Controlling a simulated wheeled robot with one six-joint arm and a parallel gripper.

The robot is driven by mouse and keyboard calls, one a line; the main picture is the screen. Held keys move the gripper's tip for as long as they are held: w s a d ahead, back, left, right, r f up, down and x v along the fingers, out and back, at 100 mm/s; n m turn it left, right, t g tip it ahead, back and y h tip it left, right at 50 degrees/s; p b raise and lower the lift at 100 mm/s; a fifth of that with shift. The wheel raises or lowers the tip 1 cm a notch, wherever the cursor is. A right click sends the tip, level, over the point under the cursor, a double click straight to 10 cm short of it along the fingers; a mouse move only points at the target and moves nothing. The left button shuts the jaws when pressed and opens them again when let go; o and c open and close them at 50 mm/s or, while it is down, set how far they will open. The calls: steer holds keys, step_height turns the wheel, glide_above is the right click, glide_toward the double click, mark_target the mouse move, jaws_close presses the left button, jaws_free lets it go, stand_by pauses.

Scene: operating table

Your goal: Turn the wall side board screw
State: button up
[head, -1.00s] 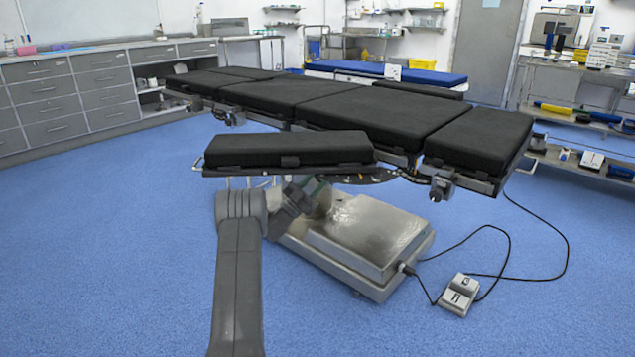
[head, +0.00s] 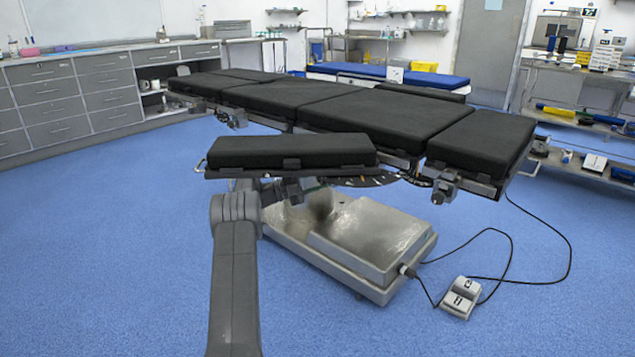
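The operating table (head: 395,122) has black pads on a metal base. A padded side board (head: 290,150) juts out on its near side, and another black board (head: 418,90) shows along its far side. A knob-like clamp (head: 445,186) hangs from the rail at the table's right end. I cannot pick out for sure which part is the board screw. My arm rises at the lower left and bends under the near side board. My gripper (head: 292,190) is partly hidden under that board's edge. Its fingers cannot be made out, nor whether it touches anything.
The metal table base (head: 375,240) stands below the boards. A foot pedal (head: 461,297) lies on the floor with black cables running to the base. Grey drawer cabinets (head: 85,95) line the left wall, and a shelf unit (head: 575,75) stands at right.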

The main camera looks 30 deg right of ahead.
steer(key=shift+m+y, duration=0.4)
steer(key=o, duration=1)
steer(key=shift+d, duration=0.1)
steer(key=p+v, duration=0.3)
steer(key=v, duration=1)
steer(key=shift+a+p, duration=0.35)
steer(key=shift+p, duration=0.05)
steer(key=shift+w+f, duration=0.1)
steer(key=shift+w, duration=0.1)
